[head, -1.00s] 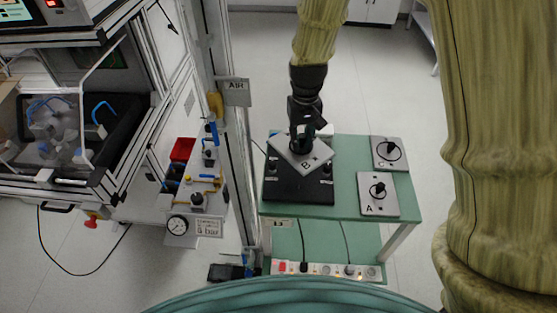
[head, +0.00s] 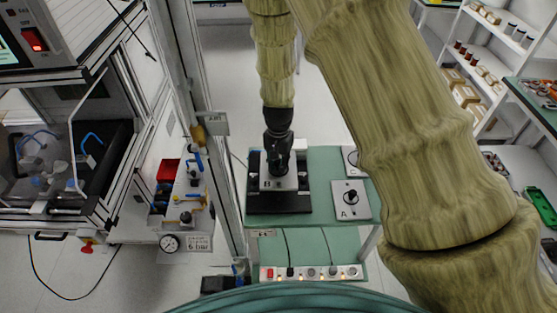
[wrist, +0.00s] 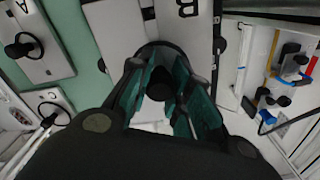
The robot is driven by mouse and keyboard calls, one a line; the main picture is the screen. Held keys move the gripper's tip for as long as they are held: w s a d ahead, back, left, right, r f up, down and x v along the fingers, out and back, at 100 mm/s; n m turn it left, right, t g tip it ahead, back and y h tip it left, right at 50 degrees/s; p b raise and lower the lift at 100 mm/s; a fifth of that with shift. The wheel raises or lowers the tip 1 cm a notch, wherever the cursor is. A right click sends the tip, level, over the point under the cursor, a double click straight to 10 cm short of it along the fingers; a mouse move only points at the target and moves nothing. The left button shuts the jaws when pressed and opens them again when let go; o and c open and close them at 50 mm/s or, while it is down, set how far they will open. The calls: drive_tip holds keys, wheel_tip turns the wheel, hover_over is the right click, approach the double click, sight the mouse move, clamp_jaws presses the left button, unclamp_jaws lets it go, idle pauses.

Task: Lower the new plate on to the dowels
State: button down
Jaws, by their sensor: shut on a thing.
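My gripper (head: 277,160) is shut on the dark knob (wrist: 160,84) of the pale grey plate B (head: 281,184), seen close in the wrist view (wrist: 120,32). Plate B lies flat over the black base (head: 280,204) on the green table, its edges roughly in line with the base. My gripper hides much of the plate's far part. The dowels and the plate's holes are not clear, and I cannot tell whether the plate touches the base or hangs just above it.
Plate A (head: 341,209), with a black knob, lies on the green table (head: 318,166) to the right. Another plate (head: 348,157) lies behind it, partly hidden by my arm. A frame post (head: 228,205) stands close to the table's left side.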

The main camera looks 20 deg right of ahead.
drive_tip(key=shift+f+b, duration=1.6)
drive_tip(key=shift+f, duration=0.55)
drive_tip(key=shift+f+b, duration=0.85)
drive_tip(key=shift+f, duration=1.3)
idle(0.6)
drive_tip(key=c, duration=1.2)
unclamp_jaws()
drive_tip(key=shift+s, duration=0.1)
drive_tip(key=shift+c, duration=0.2)
wheel_tip(320, 180, up, 12)
